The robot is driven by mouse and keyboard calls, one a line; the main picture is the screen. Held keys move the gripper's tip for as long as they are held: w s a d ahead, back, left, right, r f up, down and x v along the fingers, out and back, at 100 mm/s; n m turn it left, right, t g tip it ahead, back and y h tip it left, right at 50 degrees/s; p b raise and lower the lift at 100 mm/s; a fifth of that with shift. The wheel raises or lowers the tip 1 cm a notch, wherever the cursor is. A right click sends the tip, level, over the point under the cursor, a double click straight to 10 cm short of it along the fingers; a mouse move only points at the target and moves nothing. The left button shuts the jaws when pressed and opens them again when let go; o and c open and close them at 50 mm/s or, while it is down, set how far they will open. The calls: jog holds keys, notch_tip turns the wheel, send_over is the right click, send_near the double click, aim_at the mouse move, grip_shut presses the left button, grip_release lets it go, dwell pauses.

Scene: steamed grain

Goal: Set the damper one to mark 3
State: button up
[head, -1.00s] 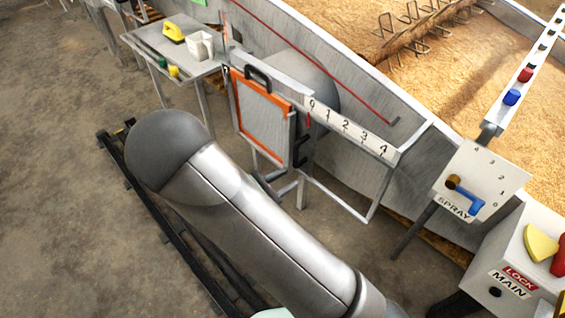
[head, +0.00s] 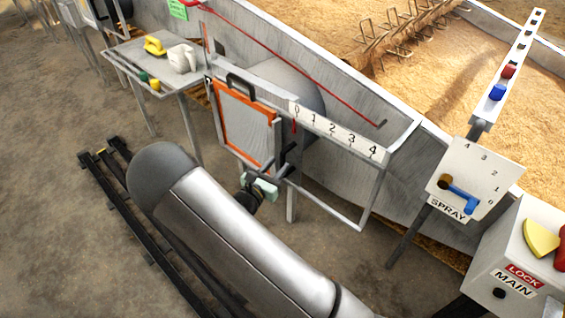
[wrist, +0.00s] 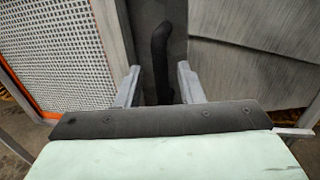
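The damper (head: 246,122) is a sliding panel with an orange frame, hanging under a white scale (head: 338,131) marked 0 to 4. A small red pointer (head: 294,127) stands at about the 0 mark. A black upright handle (head: 287,160) is on the panel's right side; it also shows in the wrist view (wrist: 162,55). My gripper (wrist: 157,82) is open, with its two grey fingers on either side of the handle's lower part in the picture. I cannot tell whether they touch it. In the head view my arm partly hides the gripper, which is low beside the handle.
The rail frame's right post (head: 372,195) stands past mark 4. A spray panel (head: 474,178) with a blue lever and a MAIN lock box (head: 515,265) are at the right. A small table (head: 130,60) with a yellow item and a white jug is at the left.

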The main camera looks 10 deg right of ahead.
aim_at(282, 162)
jog(key=shift+x, duration=1.85)
grip_shut()
jog(key=shift+s, duration=0.1)
